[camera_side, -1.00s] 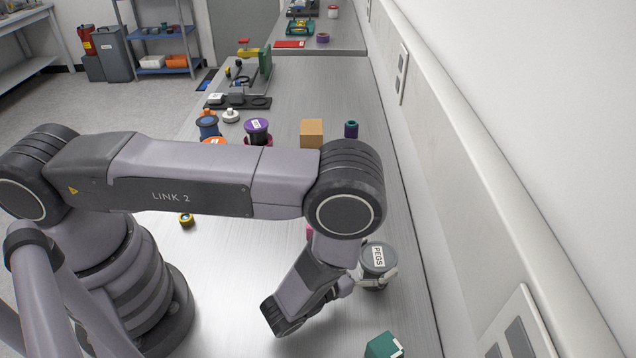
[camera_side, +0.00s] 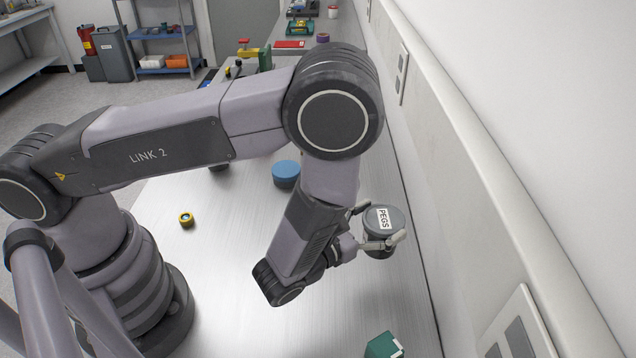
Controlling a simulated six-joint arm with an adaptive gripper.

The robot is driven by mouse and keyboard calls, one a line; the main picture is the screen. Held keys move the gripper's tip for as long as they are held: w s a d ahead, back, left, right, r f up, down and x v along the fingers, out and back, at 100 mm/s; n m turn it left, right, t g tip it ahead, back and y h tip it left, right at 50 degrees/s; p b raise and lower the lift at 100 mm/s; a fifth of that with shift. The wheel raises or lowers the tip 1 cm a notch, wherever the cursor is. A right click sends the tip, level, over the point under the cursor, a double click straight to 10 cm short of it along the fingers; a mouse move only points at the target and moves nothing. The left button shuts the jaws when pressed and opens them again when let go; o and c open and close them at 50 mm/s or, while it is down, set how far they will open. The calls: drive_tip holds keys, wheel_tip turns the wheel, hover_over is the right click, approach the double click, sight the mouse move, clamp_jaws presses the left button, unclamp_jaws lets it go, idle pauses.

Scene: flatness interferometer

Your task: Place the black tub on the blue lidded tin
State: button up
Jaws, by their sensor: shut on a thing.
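The black tub (camera_side: 379,245), dark grey to black in this light with a white PEGS label on its lid, is upright in my gripper (camera_side: 377,227) at the right side of the bench. My gripper's fingers are shut on its sides, and it appears raised above the bench. The blue lidded tin (camera_side: 286,174) stands on the bench to the left of my gripper and farther back. Its blue lid shows, with nothing on it. My forearm passes close to its right side in the picture.
A small yellow ring-like part (camera_side: 186,219) lies on the bench at left. A green block (camera_side: 383,346) is near the front edge. A wall runs along the right. My arm hides much of the bench behind; the front middle of the bench is clear.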

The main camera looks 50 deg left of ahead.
drive_tip(key=w+a+r+n+g+y, duration=0.1)
drive_tip(key=a+r+n+g+y, duration=0.2)
drive_tip(key=a+y, duration=0.5)
drive_tip(key=w+a+r+n+y, duration=0.1)
drive_tip(key=a+r+n+y, duration=0.1)
drive_tip(key=a+n+y, duration=0.6)
drive_tip(key=s+a+r+n+g+y, duration=0.1)
drive_tip(key=s+a+n+g+y, duration=0.2)
drive_tip(key=a+g, duration=0.35)
drive_tip(key=s+a+r+n+g+y, duration=0.1)
drive_tip(key=s+a+r+n+g, duration=0.15)
drive_tip(key=s+a+g, duration=0.4)
drive_tip(key=t, duration=0.2)
hover_over(288, 170)
drive_tip(key=shift+n, duration=0.45)
drive_tip(key=shift+f, duration=6.9)
drive_tip(key=shift+f, duration=0.1)
drive_tip(key=o, duration=1.1)
drive_tip(key=shift+o, duration=0.2)
